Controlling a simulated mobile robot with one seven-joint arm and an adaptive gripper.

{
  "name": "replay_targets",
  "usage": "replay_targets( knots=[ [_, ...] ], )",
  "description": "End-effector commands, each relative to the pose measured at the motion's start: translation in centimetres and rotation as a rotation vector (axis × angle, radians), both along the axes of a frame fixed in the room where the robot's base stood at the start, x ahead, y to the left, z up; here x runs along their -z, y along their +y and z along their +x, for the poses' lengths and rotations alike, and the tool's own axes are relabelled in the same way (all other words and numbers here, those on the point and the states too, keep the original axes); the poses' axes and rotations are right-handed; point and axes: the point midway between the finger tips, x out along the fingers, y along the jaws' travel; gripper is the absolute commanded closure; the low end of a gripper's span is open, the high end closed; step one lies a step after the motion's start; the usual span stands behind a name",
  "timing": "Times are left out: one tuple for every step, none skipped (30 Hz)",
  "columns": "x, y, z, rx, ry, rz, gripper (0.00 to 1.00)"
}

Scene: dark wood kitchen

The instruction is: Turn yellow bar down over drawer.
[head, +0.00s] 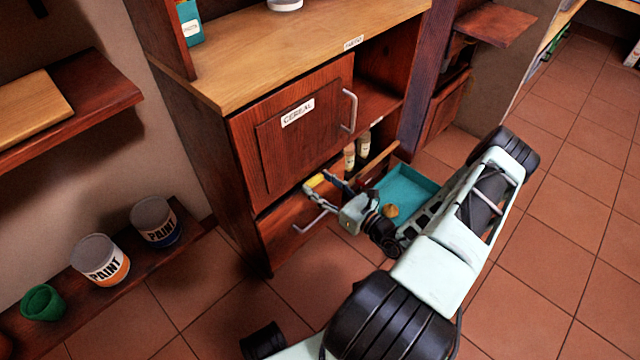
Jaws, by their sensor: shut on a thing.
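The yellow bar (315,181) shows as a short yellow piece just below the cereal door, above the drawer front. My gripper (322,187) reaches in from the right and is shut on the bar, and its fingers hide part of it. The bar's far end and pivot are hard to make out. The drawer (285,222) below the cereal door has a pale bar handle (312,222) and appears closed.
The wooden cereal door (290,135) with its metal handle (349,110) is just above my gripper. A pulled-out teal tray (410,186) and small bottles (350,157) are to the right. Paint cans (100,259) stand on a low shelf at left. Tiled floor is open at right.

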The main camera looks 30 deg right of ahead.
Motion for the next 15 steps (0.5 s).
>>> replay_targets(
  knots=[
    [-0.04,-0.01,0.07,0.000,0.009,0.029,0.72],
    [0.00,-0.03,0.07,0.000,0.016,0.048,0.72],
    [0.05,-0.05,0.09,0.001,0.027,0.077,0.72],
    [0.09,-0.06,0.10,0.001,0.036,0.101,0.72],
    [0.13,-0.07,0.11,0.001,0.045,0.125,0.72],
    [0.18,-0.08,0.11,0.001,0.057,0.159,0.72],
    [0.22,-0.07,0.12,0.001,0.066,0.185,0.72],
    [0.25,-0.08,0.12,0.000,0.076,0.212,0.72],
    [0.30,-0.09,0.14,0.000,0.088,0.248,0.72],
    [0.34,-0.08,0.14,0.000,0.098,0.275,0.72],
    [0.40,-0.10,0.14,-0.001,0.107,0.301,0.72],
    [0.47,-0.11,0.15,-0.001,0.120,0.337,0.72],
    [0.53,-0.11,0.15,0.000,0.130,0.364,0.72],
    [0.59,-0.12,0.15,0.000,0.140,0.391,0.72],
    [0.66,-0.12,0.15,0.000,0.153,0.426,0.72]
  ],
)
